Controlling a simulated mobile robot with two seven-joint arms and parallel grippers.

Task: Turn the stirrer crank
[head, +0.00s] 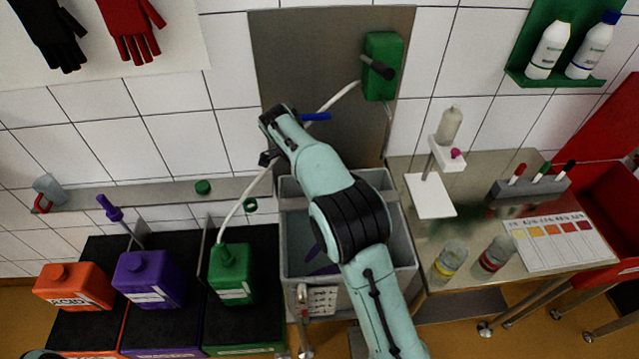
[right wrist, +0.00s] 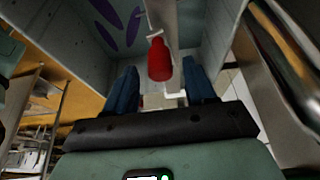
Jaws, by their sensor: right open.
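A red handle (right wrist: 160,60), which looks like the stirrer crank's grip, shows in the right wrist view on a pale bar. My open right gripper (right wrist: 160,72) has its blue fingers on either side of this handle in the picture, with a gap on both sides. Whether the handle lies between the fingertips or beyond them, I cannot tell. In the head view one blue finger (head: 315,117) shows near the metal wall panel, and my arm hides the crank. The grey vat (head: 403,245) stands below my arm, with purple paddles (right wrist: 131,26) inside. My left gripper is not in view.
Orange (head: 75,284), purple (head: 150,277) and green (head: 231,275) canisters stand at left. A white hose runs from the green one to the green wall box (head: 382,62). A metal table (head: 475,225) with bottles and a colour chart (head: 560,242) stands at right.

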